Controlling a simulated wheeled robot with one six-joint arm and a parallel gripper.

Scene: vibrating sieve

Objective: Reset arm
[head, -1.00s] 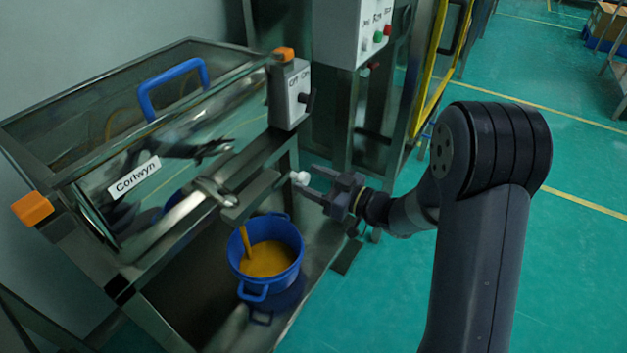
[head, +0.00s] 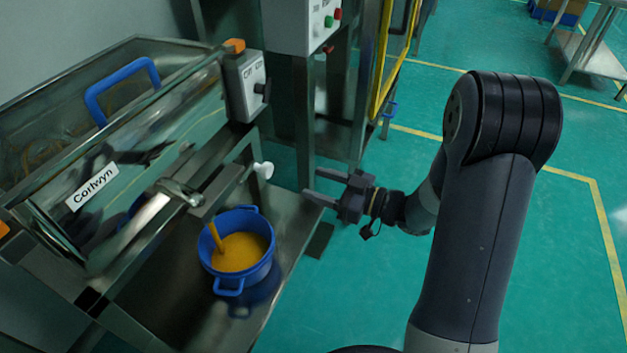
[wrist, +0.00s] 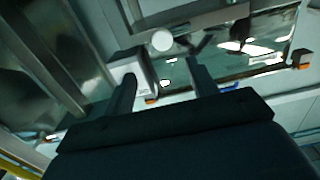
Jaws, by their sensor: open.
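My gripper (head: 324,186) is open and empty in the middle of the head view, with its fingers pointing left. It is to the right of the white knob (head: 264,170) on the sieve's outlet handle, with a clear gap between them. In the wrist view my gripper's two fingers (wrist: 160,85) stand apart, and the round white knob (wrist: 162,40) shows beyond them. My arm is bent, with its elbow at the right of the head view.
The sieve machine (head: 150,140) has a glossy lid labelled Cortwyn and a blue handle (head: 120,88). A blue pot (head: 236,282) with orange material stands below the outlet; an orange stream falls into it. A switch box (head: 243,85) is above. Green floor (head: 370,290) at right is clear.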

